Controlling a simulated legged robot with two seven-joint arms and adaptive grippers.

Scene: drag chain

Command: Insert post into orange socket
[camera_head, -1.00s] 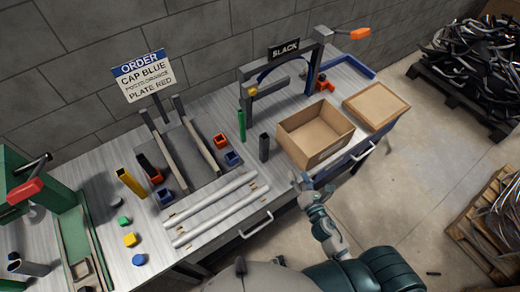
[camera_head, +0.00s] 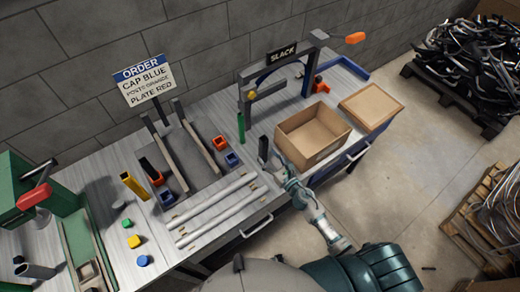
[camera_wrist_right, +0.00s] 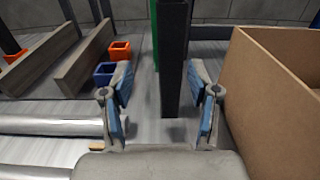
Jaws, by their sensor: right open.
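A dark upright post (camera_head: 263,147) stands on the bench left of the cardboard box; it also shows in the wrist view (camera_wrist_right: 171,60). My right gripper (camera_head: 270,164) is open at the post. In the wrist view its blue-padded fingers (camera_wrist_right: 161,82) are on either side of the post, with gaps visible. An orange socket (camera_head: 218,142) sits beside the grey tray, and shows in the wrist view (camera_wrist_right: 120,51). Another orange socket (camera_head: 157,179) lies at a black post (camera_head: 149,167) by the tray's left side. My left gripper is not in view.
The open cardboard box (camera_head: 312,138) stands close right of my gripper. A green post (camera_head: 240,127) is behind the dark post. The order sign (camera_head: 146,80) stands behind the tray.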

